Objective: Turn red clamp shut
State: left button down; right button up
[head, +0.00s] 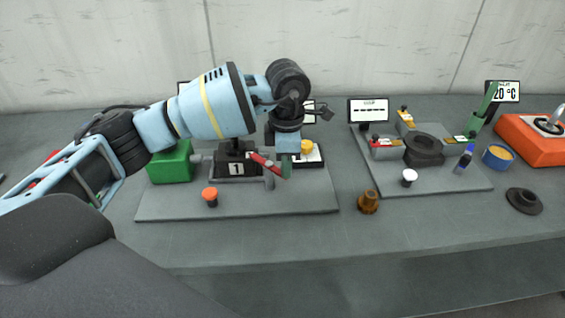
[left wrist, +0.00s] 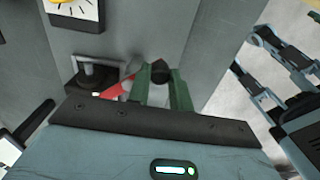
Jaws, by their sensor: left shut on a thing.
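The red clamp (head: 263,162) is a slim red lever on the dark block marked 1 (head: 236,169), on the left grey board. My left gripper (head: 286,170), with green fingers, is at the lever's right end and shut on it. In the left wrist view the red lever (left wrist: 112,89) runs from a grey bracket to the gripper (left wrist: 160,84), and a dark tip shows between the fingers. The fingers hide part of the lever's end.
A green block (head: 170,163) and an orange-red knob (head: 210,195) are on the same board (head: 290,205). A yellow button (head: 306,147) is just right of my gripper. A brown knob (head: 368,202) stands between the boards. The right board (head: 440,183) carries small clamps.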

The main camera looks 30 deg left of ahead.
pick_arm(q)
jog(key=shift+w, duration=0.1)
dwell(0.5)
jog(key=c, duration=1.3)
grip_release()
jog(key=shift+o, duration=0.2)
jog(key=shift+r, duration=3.95)
jog(key=shift+f, duration=0.1)
